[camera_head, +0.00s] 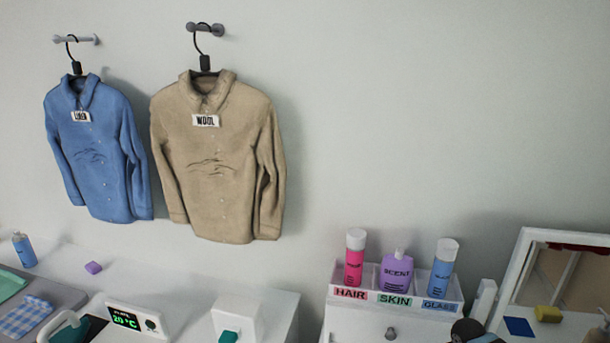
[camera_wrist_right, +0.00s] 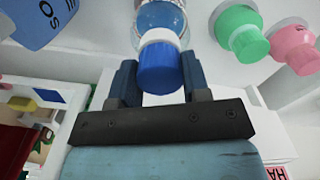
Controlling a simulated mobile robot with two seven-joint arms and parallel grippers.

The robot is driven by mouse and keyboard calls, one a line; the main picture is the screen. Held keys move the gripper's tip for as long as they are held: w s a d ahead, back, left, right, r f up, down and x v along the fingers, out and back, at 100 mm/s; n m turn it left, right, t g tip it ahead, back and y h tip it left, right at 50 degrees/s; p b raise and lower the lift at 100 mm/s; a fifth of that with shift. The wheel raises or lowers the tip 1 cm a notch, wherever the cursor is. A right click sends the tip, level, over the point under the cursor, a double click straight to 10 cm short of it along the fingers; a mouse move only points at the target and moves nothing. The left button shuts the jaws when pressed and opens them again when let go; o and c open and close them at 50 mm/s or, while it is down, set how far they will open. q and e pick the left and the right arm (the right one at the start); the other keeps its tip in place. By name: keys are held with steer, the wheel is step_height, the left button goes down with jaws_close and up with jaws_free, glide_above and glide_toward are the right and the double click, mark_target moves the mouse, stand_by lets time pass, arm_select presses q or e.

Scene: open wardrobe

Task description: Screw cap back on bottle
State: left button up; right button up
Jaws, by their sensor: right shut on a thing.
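In the right wrist view, my right gripper (camera_wrist_right: 160,85) has its two dark blue fingers on either side of a blue cap (camera_wrist_right: 158,70) and is shut on it. A white band (camera_wrist_right: 158,37) lies between the cap and a clear bluish bottle (camera_wrist_right: 161,14), which is cut off by the top edge. The cap lines up with the bottle. I cannot tell whether it is threaded on or only resting there. Neither this bottle nor my right gripper can be made out in the head view. My left gripper is not in view.
A green-capped bottle (camera_wrist_right: 240,30) and a pink-capped bottle (camera_wrist_right: 292,45) are close to the right of the held cap. In the head view, a labelled tray (camera_head: 455,304) holds pink, purple and blue bottles beside a mirror (camera_head: 522,250). Two shirts hang on the wall.

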steer(key=m, duration=0.7)
steer(key=shift+a, duration=0.1)
steer(key=m, duration=0.4)
steer(key=shift+f, duration=0.1)
steer(key=m, duration=0.4)
steer(key=shift+m, duration=0.4)
steer(key=o, duration=1.1)
steer(key=shift+c, duration=0.2)
steer(key=shift+c, duration=0.5)
